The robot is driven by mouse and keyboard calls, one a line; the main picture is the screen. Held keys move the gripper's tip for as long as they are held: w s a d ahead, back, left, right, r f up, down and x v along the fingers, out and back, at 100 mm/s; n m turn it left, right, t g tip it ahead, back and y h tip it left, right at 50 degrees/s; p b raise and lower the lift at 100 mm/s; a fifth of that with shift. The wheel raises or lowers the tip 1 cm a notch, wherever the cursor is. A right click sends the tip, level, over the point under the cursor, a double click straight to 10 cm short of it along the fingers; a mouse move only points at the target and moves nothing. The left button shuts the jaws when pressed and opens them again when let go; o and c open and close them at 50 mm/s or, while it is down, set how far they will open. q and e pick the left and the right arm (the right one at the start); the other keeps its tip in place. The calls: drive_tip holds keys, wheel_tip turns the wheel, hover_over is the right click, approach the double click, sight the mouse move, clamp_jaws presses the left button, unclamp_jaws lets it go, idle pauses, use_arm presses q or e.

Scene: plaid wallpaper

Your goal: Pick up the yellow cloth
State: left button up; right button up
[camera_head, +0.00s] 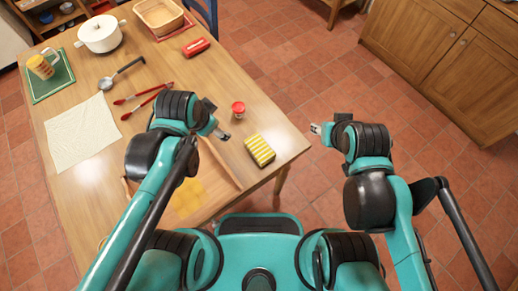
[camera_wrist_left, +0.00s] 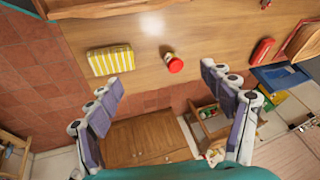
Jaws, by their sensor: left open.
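The yellow cloth (camera_head: 259,150) looks like a folded, yellow-and-white striped block. It lies flat on the wooden table near its right edge. In the left wrist view the cloth (camera_wrist_left: 110,60) is at the upper left, beyond and to the left of the fingers. My left gripper (camera_head: 222,134) is over the table, left of the cloth and apart from it. In the left wrist view my left gripper (camera_wrist_left: 163,88) is open, with nothing between its fingers. My right gripper (camera_head: 316,129) is off the table's right edge, over the floor; its jaws are too small to read.
A red-lidded jar (camera_head: 238,109) stands just behind the cloth. A wooden tray (camera_head: 221,164) with a yellow patch is partly hidden by my left arm. Red tongs (camera_head: 130,99), a ladle (camera_head: 118,74), a white pot (camera_head: 100,34) and a white cloth (camera_head: 80,134) lie farther left.

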use_arm(q)
drive_tip(key=w+d+f+m+g, duration=0.25)
drive_tip(key=d+f+m, duration=0.4)
drive_tip(key=m, duration=0.45)
drive_tip(key=m+g+b, duration=0.1)
drive_tip(key=m+g, duration=0.2)
drive_tip(key=m, duration=0.6)
hover_over(259, 148)
drive_tip(key=shift+t+y, duration=0.25)
drive_tip(key=shift+y, duration=0.05)
drive_tip(key=f, duration=0.6)
drive_tip(key=shift+s+a+f, duration=0.1)
drive_tip(key=shift+s+f, duration=0.15)
drive_tip(key=shift+f, duration=0.35)
drive_tip(key=shift+f+b, duration=0.6)
drive_tip(key=shift+f, duration=0.35)
drive_tip(key=f+b, duration=0.1)
drive_tip(key=f, duration=0.1)
drive_tip(key=f+b, duration=0.2)
drive_tip(key=f, duration=0.1)
drive_tip(key=shift+w+f, duration=0.25)
drive_tip(key=shift+f, duration=0.1)
drive_tip(key=shift+r, duration=0.15)
drive_tip(key=c, duration=1.3)
drive_tip(key=shift+c, duration=0.2)
